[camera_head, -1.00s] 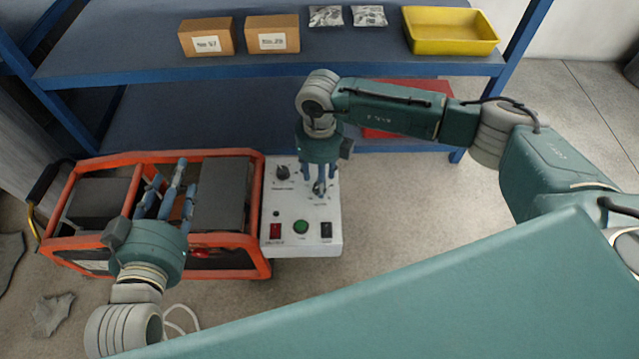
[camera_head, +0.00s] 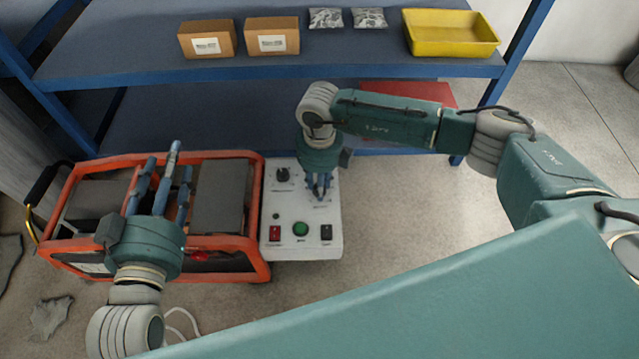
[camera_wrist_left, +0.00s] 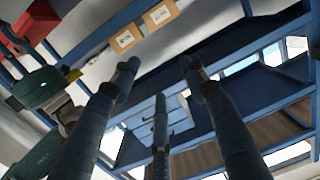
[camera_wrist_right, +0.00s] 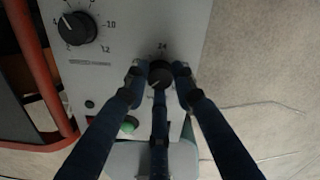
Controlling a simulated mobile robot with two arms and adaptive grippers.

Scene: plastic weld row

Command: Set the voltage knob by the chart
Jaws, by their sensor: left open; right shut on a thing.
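The control box (camera_head: 268,232) has a pale panel with two black knobs, a red switch, a green button and a black switch. My right gripper (camera_head: 320,196) reaches down onto the right knob. In the right wrist view its fingers are shut around this knob (camera_wrist_right: 160,74), with the number 24 above it. The other knob (camera_head: 283,174) is free; in the right wrist view it has a number scale around it (camera_wrist_right: 76,28). My left gripper (camera_head: 163,172) is open and empty above the orange-framed machine. No chart is legible in these views.
The orange-framed machine (camera_head: 262,262) stands left of the box. Behind is a blue shelf (camera_head: 370,66) with two cardboard boxes (camera_head: 207,40) (camera_head: 272,37), two silver packets and a yellow tray (camera_head: 450,48). A red object (camera_head: 408,93) lies lower. Floor at the right is clear.

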